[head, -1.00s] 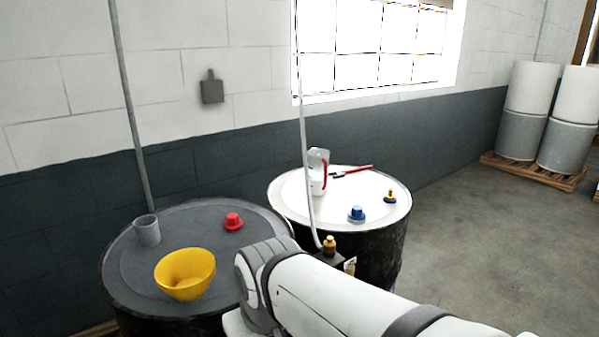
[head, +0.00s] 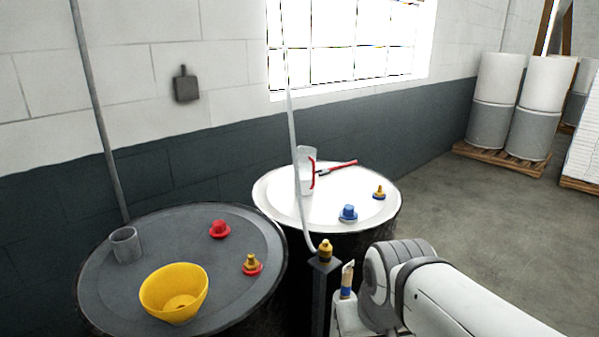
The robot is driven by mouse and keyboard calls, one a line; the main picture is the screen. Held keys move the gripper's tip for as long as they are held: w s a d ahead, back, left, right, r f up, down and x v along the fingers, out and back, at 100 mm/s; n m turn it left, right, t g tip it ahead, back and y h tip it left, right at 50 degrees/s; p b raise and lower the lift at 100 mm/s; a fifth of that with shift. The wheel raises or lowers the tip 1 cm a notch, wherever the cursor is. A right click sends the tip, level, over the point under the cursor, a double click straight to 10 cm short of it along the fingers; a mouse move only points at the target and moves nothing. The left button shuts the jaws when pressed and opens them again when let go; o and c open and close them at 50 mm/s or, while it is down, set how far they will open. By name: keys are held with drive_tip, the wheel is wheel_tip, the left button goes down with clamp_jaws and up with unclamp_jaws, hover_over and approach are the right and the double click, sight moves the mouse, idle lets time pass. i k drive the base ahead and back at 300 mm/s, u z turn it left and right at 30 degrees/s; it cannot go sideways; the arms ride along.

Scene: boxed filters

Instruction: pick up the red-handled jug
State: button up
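The red-handled jug (head: 306,168) is pale and see-through, with a red handle on its right side. It stands upright towards the back left of the white drum top (head: 285,208). A thin pale pipe passes in front of its left part. My arm shows at the lower right, in front of the drums. My gripper is not in view, so its state and hold cannot be seen.
A red-handled tool (head: 337,167) lies beside the jug. A blue fitting (head: 348,213) and a brass-topped fitting (head: 379,192) stand nearer. The grey drum holds a yellow bowl (head: 174,292), grey cup (head: 125,245) and red fitting (head: 220,229). The pale pipe (head: 299,190) rises between.

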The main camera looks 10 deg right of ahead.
sight(307, 174)
drive_tip(key=u, duration=3.15)
drive_tip(key=k, duration=1.2)
drive_tip(key=z, duration=1.9)
drive_tip(key=i, duration=0.5)
drive_tip(key=u, duration=0.05)
